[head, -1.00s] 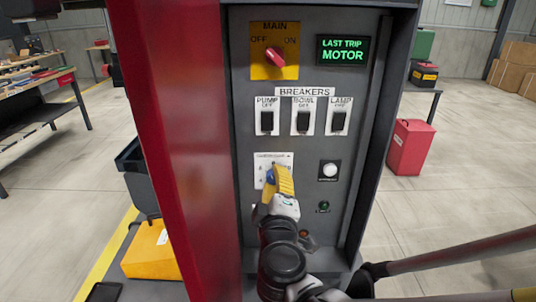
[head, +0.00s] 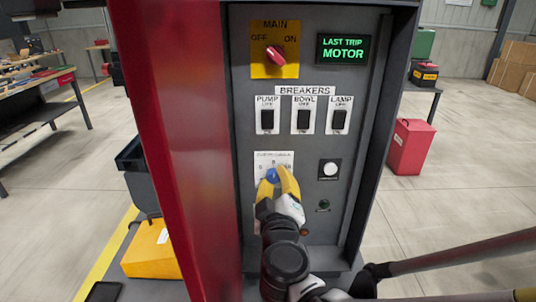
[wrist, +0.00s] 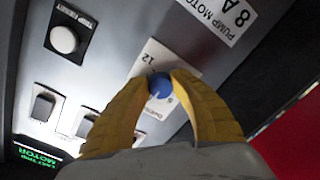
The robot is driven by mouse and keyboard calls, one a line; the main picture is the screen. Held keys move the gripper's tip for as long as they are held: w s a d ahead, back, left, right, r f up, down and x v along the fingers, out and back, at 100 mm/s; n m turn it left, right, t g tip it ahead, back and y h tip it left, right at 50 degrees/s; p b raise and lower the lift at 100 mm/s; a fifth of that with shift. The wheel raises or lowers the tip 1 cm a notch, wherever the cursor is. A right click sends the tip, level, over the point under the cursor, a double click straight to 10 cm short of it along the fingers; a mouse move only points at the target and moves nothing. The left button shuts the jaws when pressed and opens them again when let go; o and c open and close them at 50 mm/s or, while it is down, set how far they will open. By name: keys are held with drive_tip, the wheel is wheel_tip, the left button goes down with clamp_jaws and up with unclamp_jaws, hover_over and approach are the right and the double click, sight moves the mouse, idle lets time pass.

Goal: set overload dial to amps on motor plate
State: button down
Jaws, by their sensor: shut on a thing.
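The overload dial is a blue knob (head: 272,176) on a white scale plate (head: 283,157) on the grey control panel. It also shows in the wrist view as a blue knob (wrist: 160,84) with a pale mark; I cannot tell which number the mark points at. A "12" is legible on the scale. My gripper (head: 275,179) has yellow fingers, one on each side of the knob, closed on it. In the wrist view, my gripper (wrist: 161,91) pinches the knob between its fingertips. A motor plate (wrist: 213,12) reads "PUMP MOTOR" and "8 A".
Above the dial are three black breaker switches (head: 303,120), a red main switch (head: 276,54) and a green-lit display (head: 343,49) reading "LAST TRIP MOTOR". A white round button (head: 330,169) sits right of the dial. A red cabinet side (head: 165,120) flanks the panel's left.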

drive_tip(key=c, duration=1.1)
unclamp_jaws()
drive_tip(key=s, duration=1.2)
drive_tip(key=shift+a+r, duration=0.1)
drive_tip(key=shift+r, duration=0.15)
drive_tip(key=w+d+f+m+g+h, duration=0.1)
drive_tip(key=d+f+m+g+h, duration=0.25)
drive_tip(key=d, duration=0.45)
drive_tip(key=s+d+f+m+g+y, duration=0.1)
drive_tip(key=s+d+f+g, duration=0.1)
drive_tip(key=s+d+f+m+g+y, duration=0.1)
drive_tip(key=s+d+f+m+g, duration=0.1)
drive_tip(key=d, duration=0.1)
drive_tip(key=s+d+f+m+g+y, duration=0.1)
drive_tip(key=s+d+m+g+y, duration=0.1)
drive_tip(key=s+g, duration=0.1)
drive_tip(key=shift+d+f, duration=0.2)
drive_tip(key=shift+f, duration=0.2)
